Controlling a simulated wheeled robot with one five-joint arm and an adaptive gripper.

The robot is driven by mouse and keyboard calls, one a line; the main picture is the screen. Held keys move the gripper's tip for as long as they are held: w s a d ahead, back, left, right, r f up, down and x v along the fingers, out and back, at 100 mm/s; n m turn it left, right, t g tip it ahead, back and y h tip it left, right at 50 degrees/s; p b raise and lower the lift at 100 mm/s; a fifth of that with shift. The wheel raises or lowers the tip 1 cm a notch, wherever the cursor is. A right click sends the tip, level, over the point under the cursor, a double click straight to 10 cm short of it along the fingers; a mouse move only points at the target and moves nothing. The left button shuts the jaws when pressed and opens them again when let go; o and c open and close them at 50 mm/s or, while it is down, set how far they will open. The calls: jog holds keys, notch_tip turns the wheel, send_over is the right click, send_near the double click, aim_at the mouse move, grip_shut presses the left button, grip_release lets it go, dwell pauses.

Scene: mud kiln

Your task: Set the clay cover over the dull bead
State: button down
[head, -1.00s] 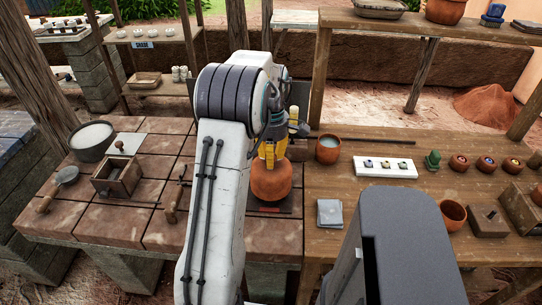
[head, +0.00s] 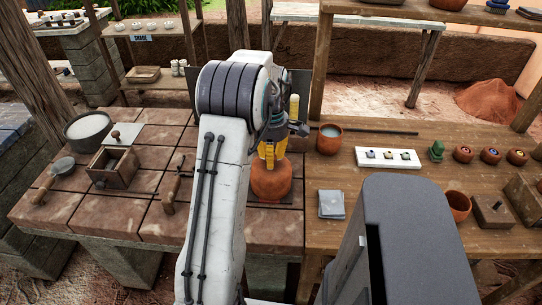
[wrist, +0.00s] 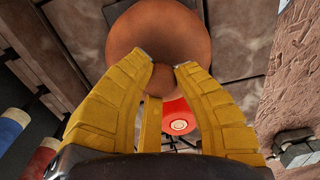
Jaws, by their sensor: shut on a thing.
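My gripper (head: 271,152) points down over the brick-topped table, its yellow fingers shut on the knob of the round orange clay cover (head: 271,182). In the wrist view the cover (wrist: 160,35) fills the top middle, its knob between the fingertips (wrist: 163,70). A red disc with a pale round centre (wrist: 179,124) shows between the fingers in the wrist view. I cannot tell whether this is the dull bead.
On the right are a clay cup (head: 329,140), a white tray (head: 388,166) with small pieces, a green object (head: 436,150) and several clay bowls (head: 489,155). On the left are a wooden box (head: 113,172), a grey bowl (head: 88,128) and a ladle (head: 58,168).

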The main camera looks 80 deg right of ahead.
jog(key=c, duration=1)
grip_release()
jog(key=shift+c, duration=0.2)
jog(key=shift+r, duration=0.1)
notch_tip(320, 180, up, 12)
jog(key=shift+d, duration=0.15)
